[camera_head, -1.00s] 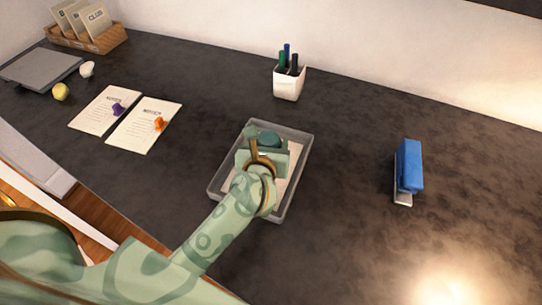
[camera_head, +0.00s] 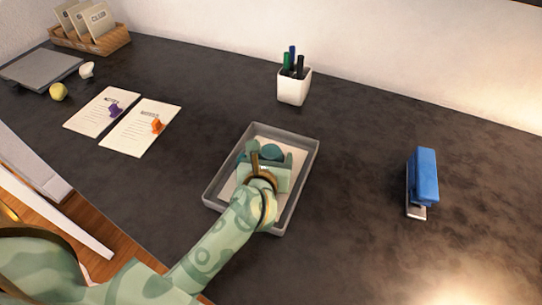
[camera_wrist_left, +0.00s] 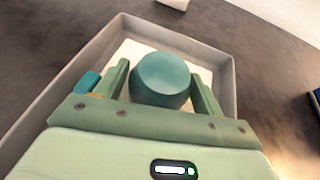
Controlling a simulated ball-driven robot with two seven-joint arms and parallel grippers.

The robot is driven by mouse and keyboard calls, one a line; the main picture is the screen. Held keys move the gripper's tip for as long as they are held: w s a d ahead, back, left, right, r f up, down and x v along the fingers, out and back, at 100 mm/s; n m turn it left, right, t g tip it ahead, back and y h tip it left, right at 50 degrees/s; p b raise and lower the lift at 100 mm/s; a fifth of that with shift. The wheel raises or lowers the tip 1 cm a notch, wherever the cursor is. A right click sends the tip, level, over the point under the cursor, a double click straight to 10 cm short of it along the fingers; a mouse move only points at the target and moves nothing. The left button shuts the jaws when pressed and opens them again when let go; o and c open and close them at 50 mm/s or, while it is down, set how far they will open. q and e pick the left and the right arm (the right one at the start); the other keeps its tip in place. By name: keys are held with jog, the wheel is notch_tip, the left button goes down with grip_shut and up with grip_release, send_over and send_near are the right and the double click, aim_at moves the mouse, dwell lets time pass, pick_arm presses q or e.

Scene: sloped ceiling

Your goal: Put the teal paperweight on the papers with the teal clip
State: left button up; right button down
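The teal paperweight (camera_head: 271,152) is a rounded piece over white papers (camera_head: 240,176) in a grey tray (camera_head: 311,160). In the left wrist view, the paperweight (camera_wrist_left: 161,79) is between the two fingers of my left gripper (camera_wrist_left: 162,88). My left gripper (camera_head: 271,157) is low over the tray, its fingers on either side of the paperweight with a slim gap showing. A small teal piece, seemingly the clip (camera_wrist_left: 88,82), shows beside the left finger over the papers (camera_wrist_left: 135,52). The paperweight's underside is hidden. My right gripper is not in view.
Two sheets with a purple clip (camera_head: 115,110) and an orange clip (camera_head: 157,126) lie to the left. A white pen cup (camera_head: 294,87) stands behind the tray. A blue stapler (camera_head: 424,177) stands at right. The desk between tray and stapler is clear.

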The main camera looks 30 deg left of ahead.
pick_arm(q)
jog(key=shift+r, duration=0.1)
jog(key=shift+s+r, duration=0.15)
jog(key=shift+r, duration=0.05)
jog(key=p+v, duration=0.3)
jog(key=v, duration=0.8)
jog(key=shift+s+d, duration=0.1)
jog(key=shift+s, duration=0.25)
